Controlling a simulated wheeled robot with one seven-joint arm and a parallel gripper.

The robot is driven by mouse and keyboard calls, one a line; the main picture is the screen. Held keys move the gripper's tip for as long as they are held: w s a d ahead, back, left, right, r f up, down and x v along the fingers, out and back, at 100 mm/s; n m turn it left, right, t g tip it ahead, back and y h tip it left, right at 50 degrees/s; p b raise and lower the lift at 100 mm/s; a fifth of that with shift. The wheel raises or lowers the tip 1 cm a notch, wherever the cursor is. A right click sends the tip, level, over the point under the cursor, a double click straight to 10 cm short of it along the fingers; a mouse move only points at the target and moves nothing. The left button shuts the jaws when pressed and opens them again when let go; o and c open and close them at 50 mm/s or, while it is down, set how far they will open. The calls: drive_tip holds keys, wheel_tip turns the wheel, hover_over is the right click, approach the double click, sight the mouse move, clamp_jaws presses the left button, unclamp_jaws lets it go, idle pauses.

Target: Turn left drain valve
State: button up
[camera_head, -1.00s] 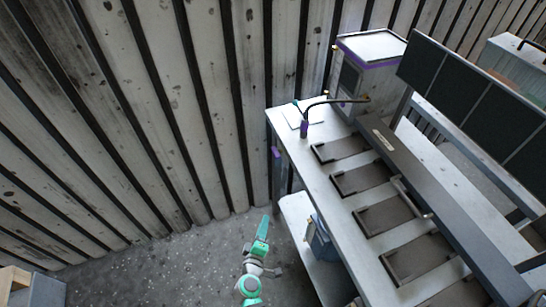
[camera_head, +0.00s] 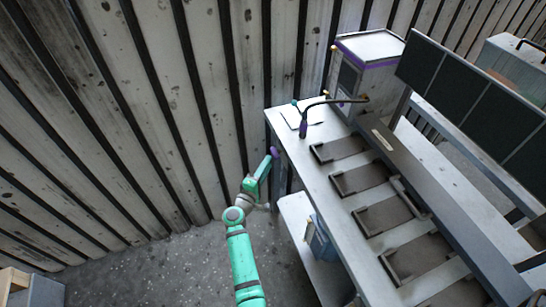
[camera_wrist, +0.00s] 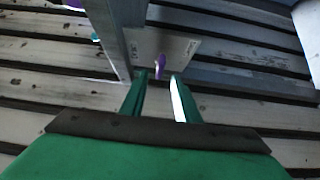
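A purple valve handle (camera_head: 275,152) shows at the left end of the long bench, on its side below the top. In the wrist view the purple handle (camera_wrist: 160,61) stands out from a pale grey plate, just beyond and roughly between my fingertips. My gripper (camera_wrist: 158,77) is open, its two green fingers apart with nothing visibly held. In the head view my gripper (camera_head: 266,164) is close beside the handle; whether a finger touches it I cannot tell.
The bench top (camera_head: 318,190) carries several dark trays, a thin black hose (camera_head: 335,101) and a box-like unit with purple trim (camera_head: 370,47). A ribbed wall (camera_head: 150,120) rises behind my arm. A bench leg (camera_wrist: 112,40) stands left of the handle.

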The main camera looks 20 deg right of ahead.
sight(275, 153)
drive_tip(key=shift+x, duration=2.65)
drive_tip(key=shift+d, duration=0.1)
drive_tip(key=shift+c, duration=0.2)
clamp_jaws()
